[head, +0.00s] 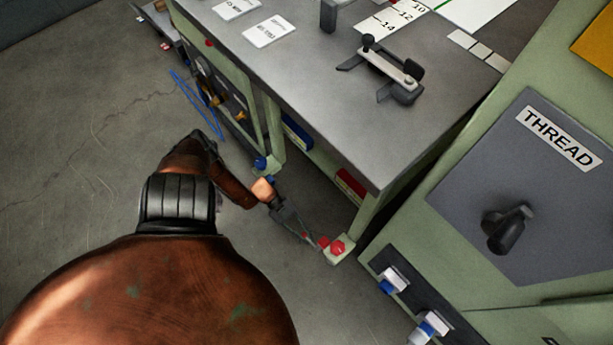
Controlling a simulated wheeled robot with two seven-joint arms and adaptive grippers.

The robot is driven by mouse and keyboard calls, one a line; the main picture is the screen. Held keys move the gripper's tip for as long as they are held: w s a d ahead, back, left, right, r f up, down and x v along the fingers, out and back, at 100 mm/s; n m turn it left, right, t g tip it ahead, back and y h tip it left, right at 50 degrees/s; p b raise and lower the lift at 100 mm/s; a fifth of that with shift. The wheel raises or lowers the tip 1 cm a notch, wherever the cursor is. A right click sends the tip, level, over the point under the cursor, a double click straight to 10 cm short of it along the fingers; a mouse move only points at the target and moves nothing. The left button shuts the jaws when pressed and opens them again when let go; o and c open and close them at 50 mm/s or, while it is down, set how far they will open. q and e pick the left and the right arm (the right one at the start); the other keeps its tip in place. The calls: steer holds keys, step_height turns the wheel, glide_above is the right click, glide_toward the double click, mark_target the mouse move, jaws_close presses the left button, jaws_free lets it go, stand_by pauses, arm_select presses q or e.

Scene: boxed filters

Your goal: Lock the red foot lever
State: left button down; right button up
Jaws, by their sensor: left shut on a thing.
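The red foot lever (337,247) sits low on the pale foot of the workbench's near right leg, just above the floor. My left gripper (315,242) reaches down to it from the left, and its narrow fingers are shut on the lever's red end. The fingertips are small in the picture, and the exact contact is hard to make out. A blue foot lever (261,163) sits on the foot of another bench leg, further left. My right gripper is not in view.
The grey workbench top (300,80) overhangs the lever area and carries a clamp (390,70). A green cabinet with a THREAD panel (530,180) stands close on the right. The concrete floor (80,150) on the left is mostly clear.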

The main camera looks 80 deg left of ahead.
arm_select(q)
steer(key=c, duration=1.8)
jaws_free()
steer(key=v, duration=1.2)
steer(key=shift+d, duration=0.1)
